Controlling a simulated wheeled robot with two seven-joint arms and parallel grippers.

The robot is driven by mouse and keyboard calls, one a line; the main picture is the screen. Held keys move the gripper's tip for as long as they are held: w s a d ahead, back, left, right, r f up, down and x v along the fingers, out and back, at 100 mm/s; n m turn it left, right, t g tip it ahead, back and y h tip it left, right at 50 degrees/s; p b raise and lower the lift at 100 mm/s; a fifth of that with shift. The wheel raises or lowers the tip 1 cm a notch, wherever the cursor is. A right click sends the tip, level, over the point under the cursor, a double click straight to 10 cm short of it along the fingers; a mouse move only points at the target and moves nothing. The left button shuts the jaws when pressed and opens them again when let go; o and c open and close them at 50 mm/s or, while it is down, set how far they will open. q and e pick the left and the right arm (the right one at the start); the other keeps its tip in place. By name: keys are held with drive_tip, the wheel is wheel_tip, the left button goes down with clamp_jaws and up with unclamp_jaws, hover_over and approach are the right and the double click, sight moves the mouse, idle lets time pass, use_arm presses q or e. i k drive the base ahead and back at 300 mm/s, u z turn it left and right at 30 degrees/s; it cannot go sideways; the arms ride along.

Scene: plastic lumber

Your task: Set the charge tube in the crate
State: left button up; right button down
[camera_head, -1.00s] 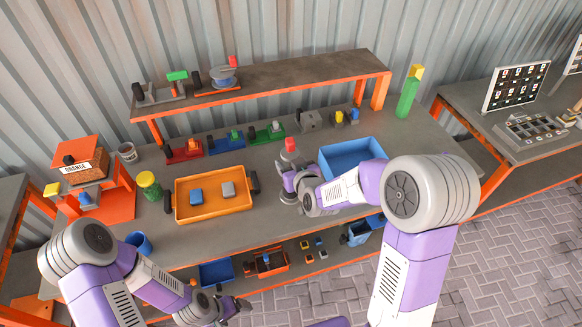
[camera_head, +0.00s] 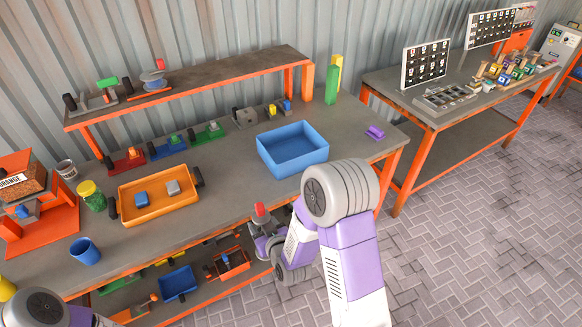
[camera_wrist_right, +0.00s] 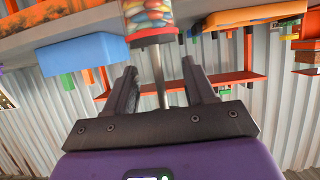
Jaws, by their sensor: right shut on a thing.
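My right gripper (camera_head: 264,232) is shut on the charge tube, near the table's front edge in the head view. The tube's red end (camera_head: 261,209) sticks up above the fingers. In the right wrist view the tube (camera_wrist_right: 148,18) is clear, with coloured beads inside and a red collar, and its thin metal rod runs between the fingers (camera_wrist_right: 160,88). The blue crate (camera_head: 268,158) stands open on the table, behind and right of the gripper, and looks empty. The tube is apart from it. My left gripper is out of view; only part of that arm shows at lower left.
An orange tray (camera_head: 160,214) with two small blocks lies left of the crate. A blue cup (camera_head: 85,251) and a green jar (camera_head: 92,195) stand further left. A purple piece (camera_head: 375,132) lies right of the crate. A raised shelf (camera_head: 200,85) runs along the back.

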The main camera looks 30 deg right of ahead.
sight(286, 158)
drive_tip(key=k, duration=0.3)
drive_tip(key=z, duration=1.85)
drive_tip(key=i, duration=1.15)
drive_tip(key=u, duration=1.6)
